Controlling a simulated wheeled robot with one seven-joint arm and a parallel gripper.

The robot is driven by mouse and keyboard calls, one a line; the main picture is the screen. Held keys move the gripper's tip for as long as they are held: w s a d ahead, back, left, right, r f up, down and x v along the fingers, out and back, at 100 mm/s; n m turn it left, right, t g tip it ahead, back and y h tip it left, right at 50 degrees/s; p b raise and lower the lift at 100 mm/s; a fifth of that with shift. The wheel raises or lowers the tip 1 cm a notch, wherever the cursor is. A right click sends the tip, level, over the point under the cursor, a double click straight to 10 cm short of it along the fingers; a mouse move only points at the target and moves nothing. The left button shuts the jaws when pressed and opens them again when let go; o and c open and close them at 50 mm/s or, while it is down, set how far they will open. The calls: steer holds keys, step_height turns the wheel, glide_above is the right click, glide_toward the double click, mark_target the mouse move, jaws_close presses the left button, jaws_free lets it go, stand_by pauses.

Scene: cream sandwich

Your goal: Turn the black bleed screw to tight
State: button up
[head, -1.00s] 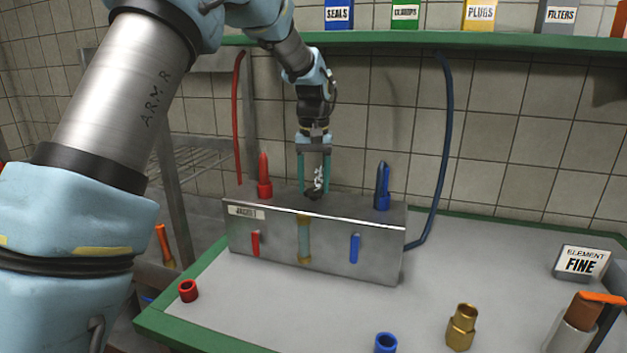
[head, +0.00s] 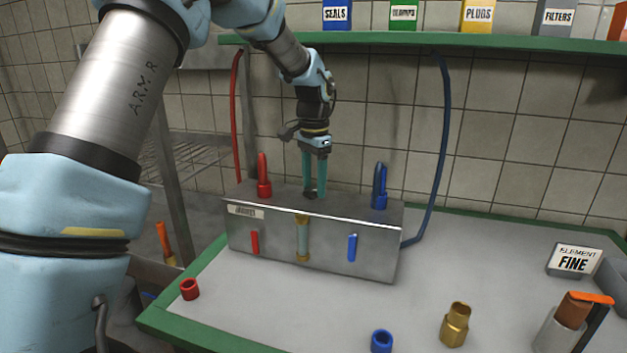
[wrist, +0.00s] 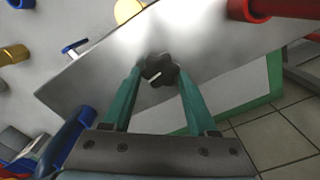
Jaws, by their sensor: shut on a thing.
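The black bleed screw (wrist: 159,70) is a lobed knob with a white line on it, on top of the grey metal block (head: 340,238). My gripper (head: 312,193) points down over the block with its teal fingers shut on the screw. In the wrist view the fingertips (wrist: 157,73) touch the knob from both sides. In the head view the fingers partly hide the screw. I see no tight mark by the screw.
A red fitting (head: 264,187) stands left of my gripper on the block, and a blue fitting (head: 379,198) stands right. A red hose (head: 236,120) and a blue hose (head: 443,130) hang behind.

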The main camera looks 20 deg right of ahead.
mark_target(314, 189)
steer(key=shift+m, duration=0.9)
steer(key=o, duration=1.4)
step_height(314, 189, up, 11)
steer(key=shift+f+b, duration=0.1)
steer(key=shift+b, duration=1.05)
